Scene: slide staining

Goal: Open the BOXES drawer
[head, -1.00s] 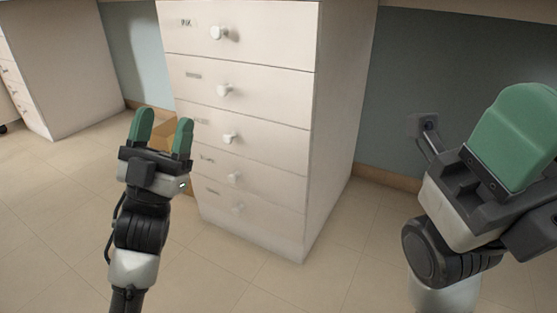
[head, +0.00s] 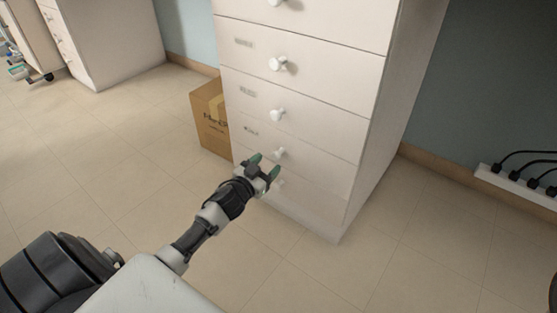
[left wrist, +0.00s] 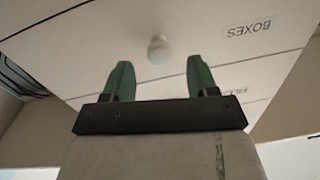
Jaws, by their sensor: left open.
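The BOXES drawer (left wrist: 200,22) is in the left wrist view, its label (left wrist: 249,29) to the right of a round white knob (left wrist: 160,48). That view appears upside down, and the drawer looks shut. My left gripper (head: 264,167) is open and empty, low in front of the white drawer cabinet (head: 385,130) by its lower knobs. In the left wrist view its green fingers (left wrist: 158,80) point at the drawer front, with the knob beyond and between the tips, apart from them. The head view labels are too small to read. My right gripper is not in view.
A cardboard box (head: 210,118) stands on the floor against the cabinet's left side. A power strip with plugs (head: 515,183) is at the right by the wall. Another cabinet (head: 110,45) is at the far left. The tiled floor in front is clear.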

